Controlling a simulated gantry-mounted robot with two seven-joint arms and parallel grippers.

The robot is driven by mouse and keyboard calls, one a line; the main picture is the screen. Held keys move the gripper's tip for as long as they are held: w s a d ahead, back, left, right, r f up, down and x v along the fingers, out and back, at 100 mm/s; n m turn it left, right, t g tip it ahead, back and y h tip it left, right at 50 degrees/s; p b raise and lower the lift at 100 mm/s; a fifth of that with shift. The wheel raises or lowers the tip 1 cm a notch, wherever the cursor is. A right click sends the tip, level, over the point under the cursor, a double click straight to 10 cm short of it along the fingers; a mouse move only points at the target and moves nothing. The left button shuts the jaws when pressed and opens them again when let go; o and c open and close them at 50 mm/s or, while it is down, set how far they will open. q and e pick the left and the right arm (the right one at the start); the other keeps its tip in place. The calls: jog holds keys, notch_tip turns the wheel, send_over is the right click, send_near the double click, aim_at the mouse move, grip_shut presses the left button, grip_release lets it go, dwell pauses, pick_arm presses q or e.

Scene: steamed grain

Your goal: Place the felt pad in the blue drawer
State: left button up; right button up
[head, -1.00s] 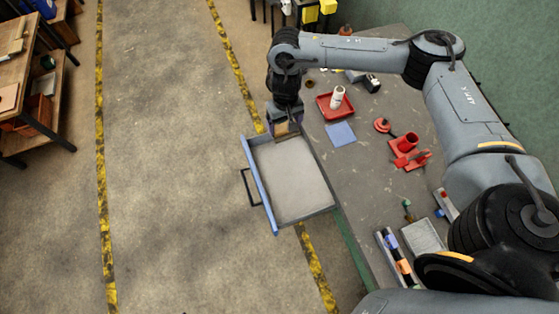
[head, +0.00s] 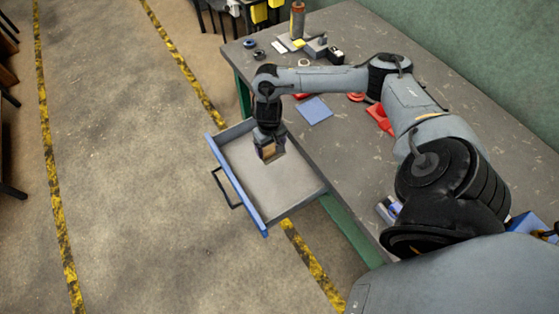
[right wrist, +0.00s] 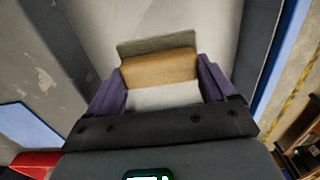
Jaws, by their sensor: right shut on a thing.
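The blue drawer (head: 262,193) stands pulled out from the workbench, with a blue front, a dark handle and a pale, bare floor. My right gripper (head: 269,155) is over the drawer's far part, inside its outline. Its purple fingers are shut on the felt pad (right wrist: 158,68), a small tan block with a grey-green layer along one side. The drawer floor (right wrist: 160,98) shows between and behind the fingers in the right wrist view. I cannot tell whether the pad touches the floor. My left gripper is not in view.
The grey workbench (head: 340,180) lies right of the drawer. On it are a blue square (head: 314,110), red parts (head: 379,117), a cylinder (head: 297,20) and small items at the back. My right arm crosses above it. The floor left of the drawer is clear.

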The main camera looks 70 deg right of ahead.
aim_at(272, 154)
notch_tip(272, 154, down, 5)
jog(key=shift+s+f+b, duration=0.1)
jog(key=shift+f+b, duration=0.05)
jog(key=shift+b, duration=0.5)
jog(key=shift+f+b, duration=0.65)
jog(key=shift+f, duration=1.35)
jog(key=o, duration=1.2)
jog(key=shift+f, duration=0.1)
